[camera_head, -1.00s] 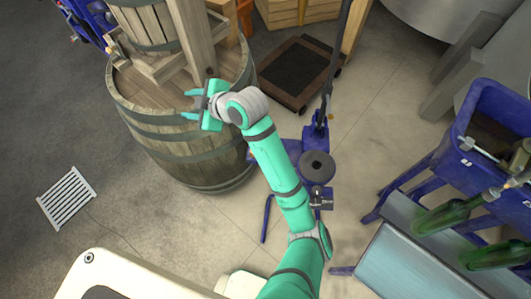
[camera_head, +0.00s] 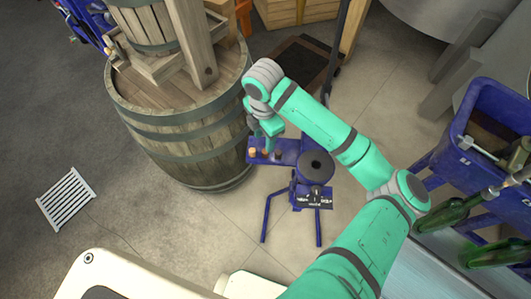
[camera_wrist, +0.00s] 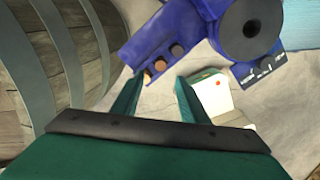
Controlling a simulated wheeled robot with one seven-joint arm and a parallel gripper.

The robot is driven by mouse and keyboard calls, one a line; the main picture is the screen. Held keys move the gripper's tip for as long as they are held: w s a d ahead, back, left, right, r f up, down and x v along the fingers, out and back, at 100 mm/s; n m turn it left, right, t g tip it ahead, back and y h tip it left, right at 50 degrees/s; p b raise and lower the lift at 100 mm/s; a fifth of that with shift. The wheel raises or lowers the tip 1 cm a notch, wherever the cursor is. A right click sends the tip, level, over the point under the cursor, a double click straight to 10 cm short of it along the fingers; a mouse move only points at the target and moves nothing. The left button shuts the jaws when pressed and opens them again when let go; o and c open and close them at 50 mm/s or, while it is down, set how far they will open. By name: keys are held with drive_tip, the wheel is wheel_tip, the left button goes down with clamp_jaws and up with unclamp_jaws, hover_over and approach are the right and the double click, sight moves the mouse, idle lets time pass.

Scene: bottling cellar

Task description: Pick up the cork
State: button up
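A small light tan cork (camera_head: 252,152) stands at the left end of a blue shelf (camera_head: 290,146) on the blue corking stand. Two darker, brownish pieces stand beside it in a row. In the wrist view the tan cork (camera_wrist: 147,77) shows just by the left fingertip, with a brown piece (camera_wrist: 160,65) and a darker one (camera_wrist: 177,50) farther up the shelf. My gripper (camera_wrist: 160,82) is open and empty, its two teal fingers spread and pointing at the shelf's near end. In the head view my gripper (camera_head: 270,130) hangs pointing down, just above the row.
A large wooden barrel (camera_head: 180,115) stands close left of the shelf. A dark round disc (camera_head: 317,166) and a small labelled panel (camera_head: 314,198) are on the stand to the right. A blue bin (camera_head: 490,115) and green bottles (camera_head: 445,215) are at the right.

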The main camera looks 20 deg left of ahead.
drive_tip(key=shift+w+f, duration=0.1)
drive_tip(key=shift+f, duration=1.9)
wheel_tip(320, 180, down, 3)
drive_tip(key=shift+d+f, duration=0.1)
drive_tip(key=shift+f, duration=0.1)
drive_tip(key=shift+d+f, duration=0.1)
drive_tip(key=shift+f, duration=0.35)
clamp_jaws()
